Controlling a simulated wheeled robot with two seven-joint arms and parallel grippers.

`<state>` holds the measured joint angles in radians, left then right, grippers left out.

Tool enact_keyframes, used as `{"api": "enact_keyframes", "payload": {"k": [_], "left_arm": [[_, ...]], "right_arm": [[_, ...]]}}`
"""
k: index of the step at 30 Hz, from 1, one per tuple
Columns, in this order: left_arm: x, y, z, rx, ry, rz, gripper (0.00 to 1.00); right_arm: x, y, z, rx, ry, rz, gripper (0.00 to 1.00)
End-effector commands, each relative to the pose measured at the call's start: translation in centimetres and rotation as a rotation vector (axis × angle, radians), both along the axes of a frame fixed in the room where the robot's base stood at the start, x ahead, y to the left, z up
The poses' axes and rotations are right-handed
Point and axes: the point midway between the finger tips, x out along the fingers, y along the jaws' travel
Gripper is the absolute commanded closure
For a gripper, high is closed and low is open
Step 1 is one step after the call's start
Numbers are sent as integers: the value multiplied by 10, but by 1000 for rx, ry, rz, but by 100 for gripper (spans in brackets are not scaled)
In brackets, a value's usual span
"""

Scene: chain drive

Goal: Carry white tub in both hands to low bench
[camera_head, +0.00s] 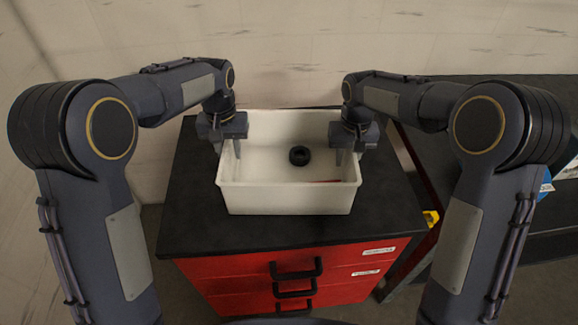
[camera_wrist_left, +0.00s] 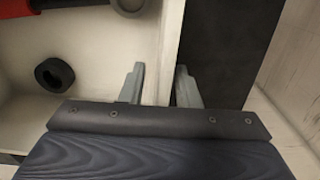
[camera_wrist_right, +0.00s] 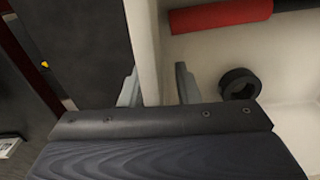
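The white tub (camera_head: 288,199) stands upright on the black top (camera_head: 190,215) of a red drawer cabinet. My left gripper (camera_head: 232,146) is at its left wall and my right gripper (camera_head: 347,152) is at its right wall, both pointing down. In the left wrist view, the fingers (camera_wrist_left: 160,88) stand on either side of the tub wall, with a gap on the inner side. In the right wrist view, the fingers (camera_wrist_right: 157,88) also straddle the wall, with a gap on the inner side. Both look open. I cannot tell which surface is the low bench.
A black ring (camera_head: 299,155) and a red and dark cylinder (camera_wrist_right: 225,14) lie in the tub. Red drawers (camera_head: 290,280) with dark handles face me. A dark bench-like surface (camera_head: 545,212) with a blue item is at the right, partly behind my arm. A wall is close behind.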

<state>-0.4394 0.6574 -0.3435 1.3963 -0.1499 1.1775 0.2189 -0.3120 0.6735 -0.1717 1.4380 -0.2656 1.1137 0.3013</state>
Motion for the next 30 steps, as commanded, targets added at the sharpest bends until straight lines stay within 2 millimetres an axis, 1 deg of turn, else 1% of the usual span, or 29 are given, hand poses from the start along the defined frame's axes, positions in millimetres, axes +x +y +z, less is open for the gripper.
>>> {"api": "enact_keyframes", "payload": {"k": [7,12,14,30], "left_arm": [[0,0,0,0,0,0,71],[0,0,0,0,0,0,93],[0,0,0,0,0,1,100],[0,0,0,0,-1,1,100]], "right_arm": [[0,0,0,0,0,0,71],[0,0,0,0,0,0,93],[0,0,0,0,0,0,100],[0,0,0,0,-1,0,100]]}}
